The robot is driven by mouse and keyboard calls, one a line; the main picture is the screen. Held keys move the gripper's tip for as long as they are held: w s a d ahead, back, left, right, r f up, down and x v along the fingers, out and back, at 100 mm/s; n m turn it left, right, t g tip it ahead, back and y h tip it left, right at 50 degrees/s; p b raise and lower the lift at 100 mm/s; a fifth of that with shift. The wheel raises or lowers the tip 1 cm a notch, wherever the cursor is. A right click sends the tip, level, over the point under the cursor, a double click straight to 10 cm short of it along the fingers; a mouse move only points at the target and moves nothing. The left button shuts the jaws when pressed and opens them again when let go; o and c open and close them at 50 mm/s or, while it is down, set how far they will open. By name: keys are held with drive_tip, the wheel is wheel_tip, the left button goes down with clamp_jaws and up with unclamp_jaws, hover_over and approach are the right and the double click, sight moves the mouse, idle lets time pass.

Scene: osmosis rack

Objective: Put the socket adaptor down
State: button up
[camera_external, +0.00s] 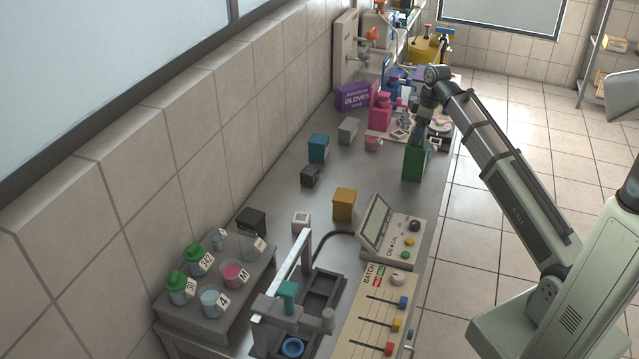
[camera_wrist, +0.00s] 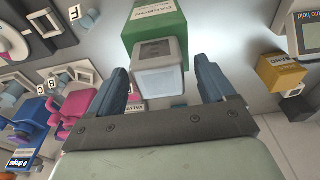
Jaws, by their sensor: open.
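My gripper (camera_wrist: 162,72) is open, with its two blue-grey fingers on either side of a pale grey-white block (camera_wrist: 160,82) with a darker grey label face. There are visible gaps between the block and both fingers. A green box (camera_wrist: 150,20) labelled CARBON is just beyond the block. In the external view my gripper (camera_external: 421,132) is at the green box (camera_external: 413,165) near the right edge of the bench. The block is not clear there. No label names the socket adaptor; the pale block may be it, but I cannot be sure.
A yellow box (camera_external: 344,204), a small white block (camera_external: 301,221) and a control console (camera_external: 389,232) stand nearer the front of the bench (camera_external: 270,192). Pink (camera_external: 380,113) and blue apparatus and a purple glove box (camera_external: 353,97) are at the back. Mid-bench has free room.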

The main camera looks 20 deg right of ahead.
wheel_tip(320, 180, up, 12)
drive_tip(key=s+d, duration=0.1)
drive_tip(key=shift+s+d, duration=0.15)
idle(0.4)
idle(0.4)
